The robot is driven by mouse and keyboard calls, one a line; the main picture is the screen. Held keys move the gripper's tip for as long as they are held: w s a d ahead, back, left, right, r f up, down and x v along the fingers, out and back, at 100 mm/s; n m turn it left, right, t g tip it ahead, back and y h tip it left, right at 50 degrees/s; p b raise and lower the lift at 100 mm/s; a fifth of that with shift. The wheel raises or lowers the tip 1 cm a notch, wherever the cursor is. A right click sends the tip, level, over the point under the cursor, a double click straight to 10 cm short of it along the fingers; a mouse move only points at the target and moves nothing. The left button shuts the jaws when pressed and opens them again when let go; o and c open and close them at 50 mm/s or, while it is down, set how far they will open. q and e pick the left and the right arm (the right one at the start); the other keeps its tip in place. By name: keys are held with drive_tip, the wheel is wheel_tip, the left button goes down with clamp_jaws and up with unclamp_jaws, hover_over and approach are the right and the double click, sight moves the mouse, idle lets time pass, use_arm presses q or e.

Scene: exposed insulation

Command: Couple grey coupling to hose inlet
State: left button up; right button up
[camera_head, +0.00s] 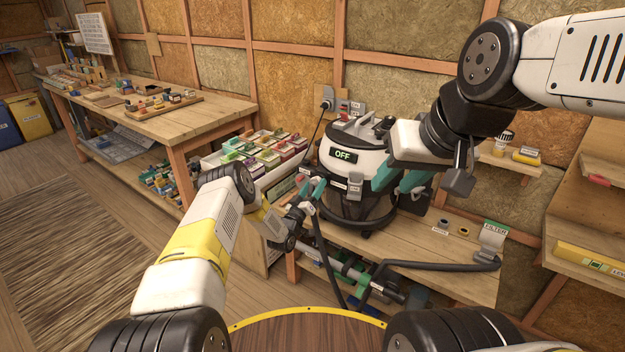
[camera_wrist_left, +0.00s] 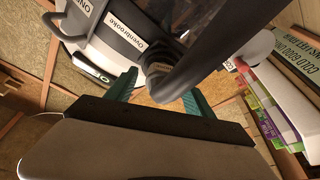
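The vacuum cleaner (camera_head: 355,165), marked OFF, stands on the low bench. Its labelled front shows close up in the left wrist view (camera_wrist_left: 140,45). The hose inlet is not clearly visible. My left gripper (camera_head: 311,190) is at the front left of the vacuum. In the left wrist view its teal fingers lie on either side of the grey coupling (camera_wrist_left: 165,84), at the end of the dark hose (camera_wrist_left: 215,50). The coupling is close to the vacuum front; contact cannot be told. My right gripper (camera_head: 399,183) is open at the vacuum's right, fingers apart.
The dark hose (camera_head: 325,255) hangs from my left gripper past the bench's front edge. A black tube (camera_head: 440,265) lies on the bench (camera_head: 465,285). A filter box (camera_head: 493,236) stands at right. Bins of small boxes (camera_head: 255,155) are left of the vacuum.

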use_arm(q)
drive_tip(key=v, duration=0.7)
drive_tip(key=shift+s+a, duration=0.2)
drive_tip(key=shift+s, duration=0.15)
idle(0.4)
